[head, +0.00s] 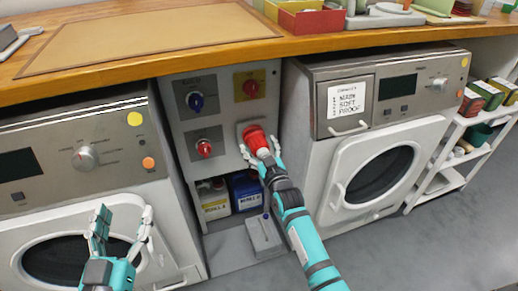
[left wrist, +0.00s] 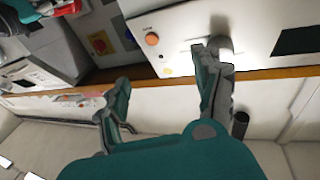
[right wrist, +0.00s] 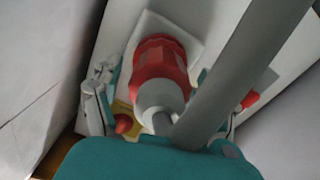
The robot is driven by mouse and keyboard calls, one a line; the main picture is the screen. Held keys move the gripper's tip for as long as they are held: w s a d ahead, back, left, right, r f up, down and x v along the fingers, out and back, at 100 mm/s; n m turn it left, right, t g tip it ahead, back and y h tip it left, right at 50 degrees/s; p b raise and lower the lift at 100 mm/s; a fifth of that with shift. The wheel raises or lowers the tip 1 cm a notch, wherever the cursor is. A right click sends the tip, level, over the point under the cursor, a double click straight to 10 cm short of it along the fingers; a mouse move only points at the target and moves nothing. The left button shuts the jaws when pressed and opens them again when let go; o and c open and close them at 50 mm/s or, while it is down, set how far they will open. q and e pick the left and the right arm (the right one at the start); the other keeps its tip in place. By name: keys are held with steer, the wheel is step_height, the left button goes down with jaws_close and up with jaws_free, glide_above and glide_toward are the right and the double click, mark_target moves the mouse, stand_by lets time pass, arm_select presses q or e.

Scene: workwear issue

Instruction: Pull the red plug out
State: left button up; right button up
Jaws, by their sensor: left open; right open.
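The red plug (head: 256,139) sits in a socket on the grey panel (head: 222,115) between two washing machines. In the right wrist view the plug (right wrist: 160,65) has a red body, a pale collar and a thick grey cable running from it. My right gripper (head: 262,158) is at the plug, and in the right wrist view its open fingers (right wrist: 160,105) stand on either side of it. I cannot tell whether they touch it. My left gripper (head: 120,225) is open and empty in front of the left washing machine (head: 85,150); its spread fingers also show in the left wrist view (left wrist: 165,105).
The panel also carries a blue knob (head: 195,101), a red knob (head: 204,148) and a red button on yellow (head: 250,87). A wooden worktop (head: 285,45) overhangs it. The right washing machine (head: 310,150) stands close beside. Containers (head: 214,200) sit below the panel.

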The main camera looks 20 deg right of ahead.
steer(key=shift+w, duration=0.4)
jaws_close()
stand_by(0.4)
